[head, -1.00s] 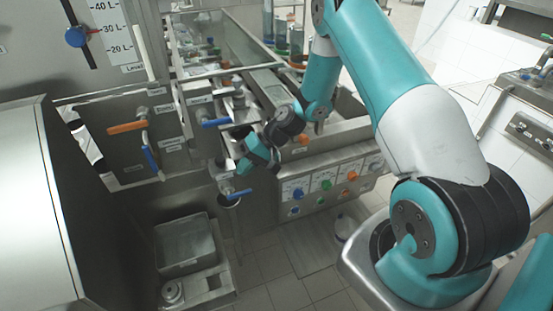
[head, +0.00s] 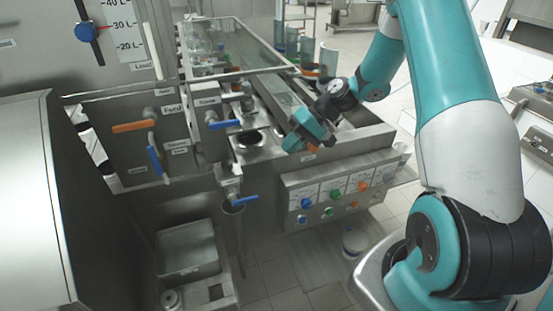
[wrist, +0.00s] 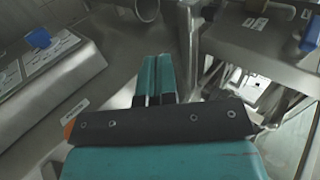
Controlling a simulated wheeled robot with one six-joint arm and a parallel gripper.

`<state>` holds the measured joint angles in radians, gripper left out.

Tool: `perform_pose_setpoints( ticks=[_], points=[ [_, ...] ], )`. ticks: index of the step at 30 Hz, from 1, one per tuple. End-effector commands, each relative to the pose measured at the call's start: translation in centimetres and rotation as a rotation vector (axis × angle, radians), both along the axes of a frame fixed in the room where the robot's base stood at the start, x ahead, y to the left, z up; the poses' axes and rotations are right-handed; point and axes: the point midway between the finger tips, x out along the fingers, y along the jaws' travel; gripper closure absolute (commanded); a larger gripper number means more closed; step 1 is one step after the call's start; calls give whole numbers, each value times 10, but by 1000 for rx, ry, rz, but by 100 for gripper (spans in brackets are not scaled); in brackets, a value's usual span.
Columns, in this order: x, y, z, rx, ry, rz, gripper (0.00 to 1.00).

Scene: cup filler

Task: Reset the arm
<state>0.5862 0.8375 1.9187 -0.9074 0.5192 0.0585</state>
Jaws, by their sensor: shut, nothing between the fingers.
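My gripper (head: 294,143) is above the front of the steel machine counter (head: 345,142) in the head view, to the right of a round dark opening (head: 250,138). In the wrist view its two teal fingers (wrist: 154,80) lie side by side, closed and with nothing between them. My arm comes down from the upper right and bends to the gripper.
A control panel (head: 335,192) with coloured knobs is on the counter's front. Valves with blue handles (head: 225,124) and an orange handle (head: 133,127) are to the left. A steel bin (head: 187,250) stands low left. Clear cylinders (head: 327,60) stand at the back.

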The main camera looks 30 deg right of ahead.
Motion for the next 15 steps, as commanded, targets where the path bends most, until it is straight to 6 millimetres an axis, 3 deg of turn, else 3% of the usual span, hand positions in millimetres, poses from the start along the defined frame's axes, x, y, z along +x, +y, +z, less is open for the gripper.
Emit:
perform_pose_setpoints(
  ticks=[9, 11, 15],
  points=[
    [-1, 1, 9, -8, -2, 13, 100],
    [-3, 11, 19, -26, -7, 39, 100],
    [-17, 61, 61, -112, -36, 170, 100]
  ],
)
